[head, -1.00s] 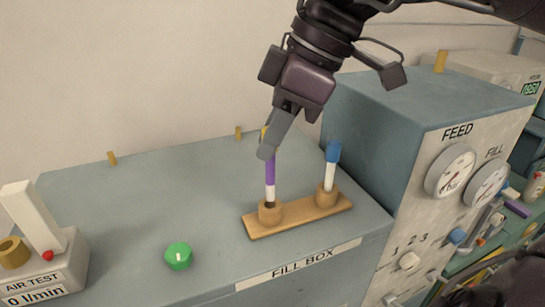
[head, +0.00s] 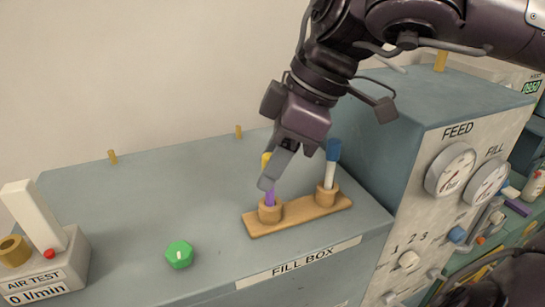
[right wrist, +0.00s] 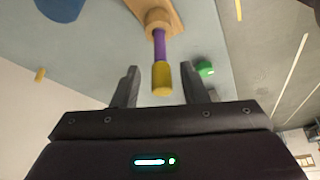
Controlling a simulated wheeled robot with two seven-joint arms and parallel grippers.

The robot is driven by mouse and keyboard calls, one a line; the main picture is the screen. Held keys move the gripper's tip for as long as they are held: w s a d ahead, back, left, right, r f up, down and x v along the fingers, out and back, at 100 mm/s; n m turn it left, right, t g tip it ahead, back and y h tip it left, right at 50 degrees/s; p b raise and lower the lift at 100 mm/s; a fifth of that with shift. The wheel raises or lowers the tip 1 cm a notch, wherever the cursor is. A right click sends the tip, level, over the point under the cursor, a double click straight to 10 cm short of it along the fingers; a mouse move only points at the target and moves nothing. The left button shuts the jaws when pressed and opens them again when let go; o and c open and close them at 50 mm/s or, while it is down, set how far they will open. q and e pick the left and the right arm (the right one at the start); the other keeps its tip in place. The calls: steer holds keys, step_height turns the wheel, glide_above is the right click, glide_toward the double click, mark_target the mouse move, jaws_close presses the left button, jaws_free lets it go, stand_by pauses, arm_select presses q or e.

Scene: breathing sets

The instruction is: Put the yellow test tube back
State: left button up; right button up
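The yellow test tube, with a purple body (head: 269,196) and yellow cap, stands in the left cup of the wooden rack (head: 297,213) on the fill box. Its yellow cap (right wrist: 161,78) shows in the right wrist view between the fingers of my right gripper (right wrist: 160,73), with a gap on each side. That gripper (head: 269,180) is open around the tube's upper part, and one finger partly hides the tube in the head view. A blue-capped tube (head: 332,160) stands in the rack's right cup. My left gripper is not in view.
A tall blue-grey cabinet (head: 385,110) with gauges rises right of the rack. A green knob (head: 179,254) is in front on the left, and an air test unit (head: 45,250) stands at far left.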

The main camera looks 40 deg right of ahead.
steer(key=shift+r, duration=0.1)
steer(key=shift+r, duration=0.3)
steer(key=v, duration=1.1)
steer(key=shift+r, duration=0.25)
steer(key=shift+s+d, duration=0.1)
